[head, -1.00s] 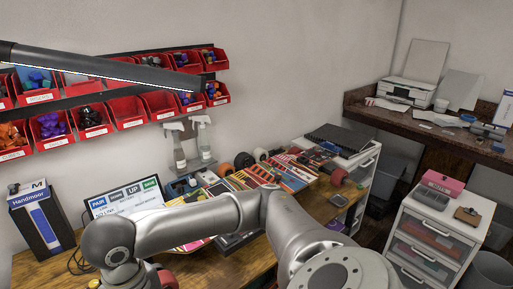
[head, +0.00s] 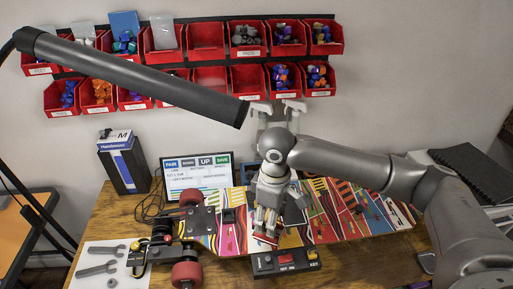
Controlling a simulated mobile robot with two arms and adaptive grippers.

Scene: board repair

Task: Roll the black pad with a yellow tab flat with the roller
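My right arm comes in from the right. Its gripper (head: 267,222) points down over the middle of the colourful board (head: 335,215). A small reddish piece (head: 265,238) shows right under the fingertips; I cannot tell whether it is held or what it is. The fingers are too small and crowded to tell open from shut. I cannot make out the black pad with a yellow tab or the roller with certainty; the gripper and arm cover part of the board. My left gripper is not in view.
A black box with a red switch (head: 285,262) lies in front of the board. Red wheels (head: 187,273) are at the board's left end. Wrenches lie on a white sheet (head: 120,282). A screen (head: 197,172) and a blue-black box (head: 124,165) stand behind. A dark lamp bar (head: 140,78) crosses above.

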